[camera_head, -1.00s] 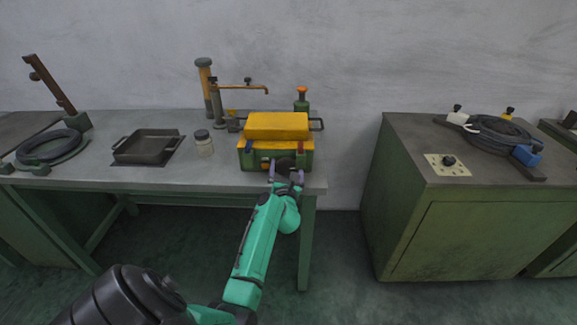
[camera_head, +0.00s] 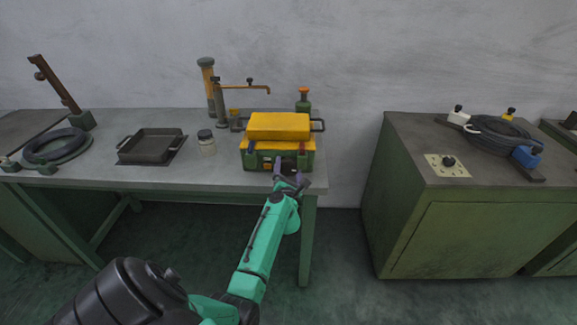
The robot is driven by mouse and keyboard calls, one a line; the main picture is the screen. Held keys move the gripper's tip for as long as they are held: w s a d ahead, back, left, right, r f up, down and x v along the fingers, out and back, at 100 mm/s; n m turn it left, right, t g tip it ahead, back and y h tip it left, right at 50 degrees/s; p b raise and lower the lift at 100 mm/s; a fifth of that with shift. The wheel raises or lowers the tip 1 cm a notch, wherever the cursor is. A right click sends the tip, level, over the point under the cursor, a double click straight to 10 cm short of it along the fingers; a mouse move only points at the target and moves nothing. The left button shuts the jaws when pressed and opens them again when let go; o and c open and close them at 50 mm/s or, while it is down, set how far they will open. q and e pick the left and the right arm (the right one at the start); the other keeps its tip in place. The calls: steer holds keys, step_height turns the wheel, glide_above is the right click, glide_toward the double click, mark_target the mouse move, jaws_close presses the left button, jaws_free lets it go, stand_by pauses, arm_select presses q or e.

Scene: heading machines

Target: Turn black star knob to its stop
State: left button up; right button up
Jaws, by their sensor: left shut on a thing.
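The yellow and green heading machine (camera_head: 277,127) stands at the right end of the grey bench. My left gripper (camera_head: 286,170) is at the machine's green front face, its arm reaching up from below. Its jaws are shut on what looks like the black star knob (camera_head: 291,163), low on that face. The knob is small, dark and partly hidden by the fingers, so its star shape and turn angle cannot be made out. An orange part (camera_head: 267,165) shows just left of the fingers. My right gripper is not in view.
A lidded jar (camera_head: 207,143), a dark tray (camera_head: 151,146) and a coiled hose (camera_head: 53,146) lie along the bench (camera_head: 210,177) to the left. A green cabinet (camera_head: 450,232) stands right of a gap, with a cream knob plate (camera_head: 437,163) on top.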

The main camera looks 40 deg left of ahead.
arm_select(q)
steer(key=m+p, duration=0.1)
steer(key=m, duration=0.2)
steer(key=shift+m, duration=0.3)
steer(key=shift+m+p, duration=0.4)
steer(key=shift+m, duration=0.1)
steer(key=shift+a, duration=0.1)
steer(key=o, duration=1.1)
steer(key=shift+f, duration=0.1)
